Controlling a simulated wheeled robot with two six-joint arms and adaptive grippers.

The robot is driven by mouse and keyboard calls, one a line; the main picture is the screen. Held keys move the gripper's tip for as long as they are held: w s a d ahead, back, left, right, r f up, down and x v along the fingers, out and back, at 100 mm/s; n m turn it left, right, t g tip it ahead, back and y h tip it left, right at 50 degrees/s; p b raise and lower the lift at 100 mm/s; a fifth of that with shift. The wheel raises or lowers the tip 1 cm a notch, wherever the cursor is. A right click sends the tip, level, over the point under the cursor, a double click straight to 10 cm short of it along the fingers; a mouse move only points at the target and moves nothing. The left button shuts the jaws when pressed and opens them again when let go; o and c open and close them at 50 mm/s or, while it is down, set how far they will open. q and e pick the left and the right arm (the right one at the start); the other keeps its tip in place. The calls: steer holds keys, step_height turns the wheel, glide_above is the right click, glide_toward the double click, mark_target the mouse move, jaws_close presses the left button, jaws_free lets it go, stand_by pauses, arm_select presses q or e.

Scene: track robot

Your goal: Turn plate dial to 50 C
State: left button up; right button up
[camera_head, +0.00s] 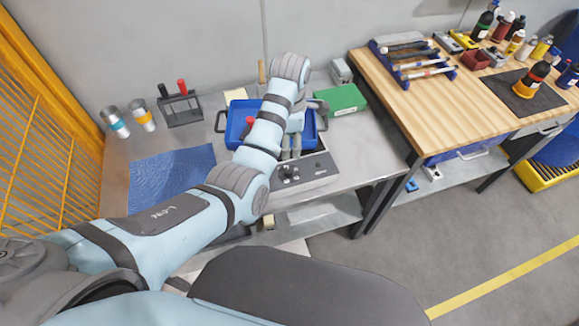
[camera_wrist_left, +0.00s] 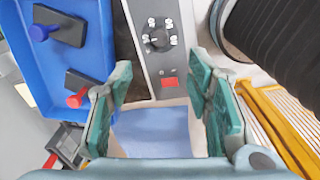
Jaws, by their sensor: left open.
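The dial (camera_wrist_left: 160,40) is a dark round knob on a grey control panel (camera_wrist_left: 142,14), with white markings around it, in the left wrist view. A red switch (camera_wrist_left: 169,82) sits below it on the panel. The panel also shows in the head view (camera_head: 318,166) at the bench's front edge, with the dark dial (camera_head: 287,171) on its left part. My left gripper (camera_wrist_left: 161,72) is open and empty. Its green-padded fingers stand apart on either side of the panel, and the dial shows beyond the fingertips. The setting is too small to read surely. My right gripper is not in view.
A blue tray (camera_head: 234,132) with red- and blue-handled items lies beside the panel; its blue wall is close to my left fingers in the wrist view. A green box (camera_head: 341,100), a blue mat (camera_head: 160,170) and a black rack (camera_head: 181,110) are also on the grey bench.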

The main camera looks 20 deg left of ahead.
mark_target(290, 170)
arm_select(q)
steer(key=f+b, duration=0.1)
steer(key=f, duration=0.3)
steer(key=f+b, duration=0.1)
steer(key=f, duration=0.4)
steer(key=f+b, duration=0.2)
steer(key=f, duration=0.3)
steer(key=shift+w+a, duration=0.1)
steer(key=shift+w, duration=0.25)
steer(key=shift+c, duration=0.8)
jaws_close()
